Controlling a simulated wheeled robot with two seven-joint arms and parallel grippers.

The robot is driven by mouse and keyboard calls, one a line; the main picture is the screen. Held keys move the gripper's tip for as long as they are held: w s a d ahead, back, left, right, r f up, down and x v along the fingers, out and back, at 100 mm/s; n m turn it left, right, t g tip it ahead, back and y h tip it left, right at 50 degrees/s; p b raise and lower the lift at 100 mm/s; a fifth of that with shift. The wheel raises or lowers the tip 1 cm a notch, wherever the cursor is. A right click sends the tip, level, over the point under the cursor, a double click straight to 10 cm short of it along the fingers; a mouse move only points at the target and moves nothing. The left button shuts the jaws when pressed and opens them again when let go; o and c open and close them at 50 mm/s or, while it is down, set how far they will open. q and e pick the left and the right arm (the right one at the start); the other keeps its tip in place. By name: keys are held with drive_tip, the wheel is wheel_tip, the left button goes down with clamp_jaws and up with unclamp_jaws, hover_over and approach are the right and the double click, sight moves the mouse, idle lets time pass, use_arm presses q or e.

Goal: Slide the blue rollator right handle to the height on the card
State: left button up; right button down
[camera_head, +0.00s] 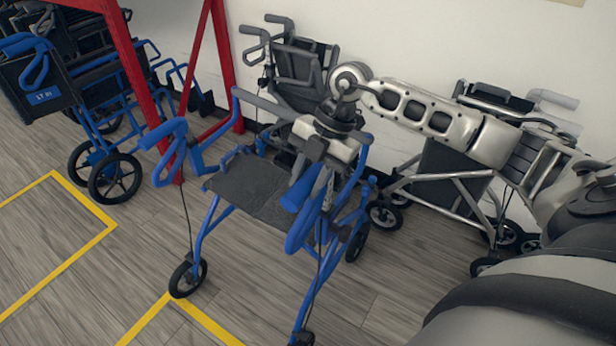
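The blue rollator (205,225) stands in the middle of the picture, upright on its wheels, with a dark seat (255,185). One blue handle (165,140) shows at its left. Its other blue handle (297,195) is at its right, just below my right gripper (318,165). My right arm comes in from the right, and the gripper points down over this handle and its upright tube. The fingers overlap the handle area, and I cannot tell whether they close on it. My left gripper is not in view. No height card can be made out.
A red frame (135,85) stands behind at the left, with folded blue walkers (70,85) beyond it. A grey folded walker (300,65) leans at the white wall. A silver rollator (450,175) stands at the right, behind my arm. Yellow lines (65,265) mark open floor at the left.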

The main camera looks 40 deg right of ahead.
sight(307, 210)
wheel_tip(307, 210, down, 8)
drive_tip(key=b, duration=0.3)
drive_tip(key=shift+b, duration=0.3)
drive_tip(key=shift+r, duration=0.15)
drive_tip(key=c, duration=1.1)
unclamp_jaws()
drive_tip(key=shift+o, duration=0.2)
drive_tip(key=shift+r, duration=0.1)
drive_tip(key=v, duration=1.6)
